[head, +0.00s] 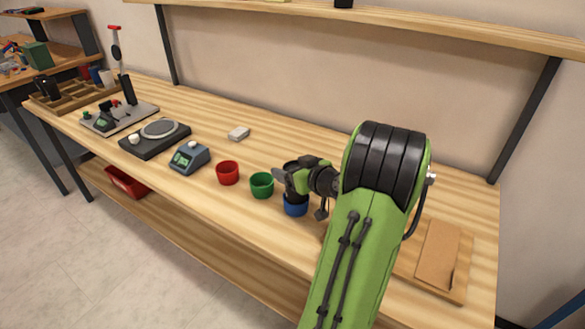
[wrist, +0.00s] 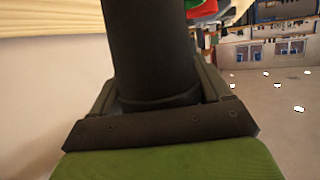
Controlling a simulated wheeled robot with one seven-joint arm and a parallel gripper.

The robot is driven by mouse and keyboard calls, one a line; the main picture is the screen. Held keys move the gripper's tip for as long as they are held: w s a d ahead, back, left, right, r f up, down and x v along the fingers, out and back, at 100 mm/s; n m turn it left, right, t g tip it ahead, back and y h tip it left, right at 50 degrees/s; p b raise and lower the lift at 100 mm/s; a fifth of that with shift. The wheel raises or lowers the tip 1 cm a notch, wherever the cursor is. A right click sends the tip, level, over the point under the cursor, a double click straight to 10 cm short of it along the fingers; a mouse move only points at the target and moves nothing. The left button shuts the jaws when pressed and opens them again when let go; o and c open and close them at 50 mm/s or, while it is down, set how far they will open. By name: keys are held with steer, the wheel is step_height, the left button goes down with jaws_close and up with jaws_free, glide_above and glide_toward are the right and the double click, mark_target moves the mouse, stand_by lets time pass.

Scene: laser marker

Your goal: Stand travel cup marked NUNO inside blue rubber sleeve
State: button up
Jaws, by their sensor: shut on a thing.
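My gripper (head: 284,178) is shut on a dark travel cup, which fills the middle of the wrist view (wrist: 152,45) between the two jaws. In the head view the cup's dark top (head: 292,165) shows just above the gripper. The cup looks upright, directly over the blue rubber sleeve (head: 296,209) on the bench. The gripper and arm hide part of the cup and the sleeve's opening, so I cannot tell how deep the cup sits in it. No NUNO marking is readable in either view.
A green sleeve (head: 262,186) stands just left of the blue one, and a red sleeve (head: 228,173) farther left. A blue-grey device (head: 189,157) and a black plate unit (head: 155,138) stand beyond. A brown board (head: 438,254) lies at the right.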

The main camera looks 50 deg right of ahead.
steer(key=shift+f+b, duration=0.6)
steer(key=shift+f, duration=0.65)
steer(key=o, duration=0.7)
steer(key=shift+c, duration=0.2)
steer(key=shift+r+p, duration=2.4)
steer(key=shift+r, duration=1.65)
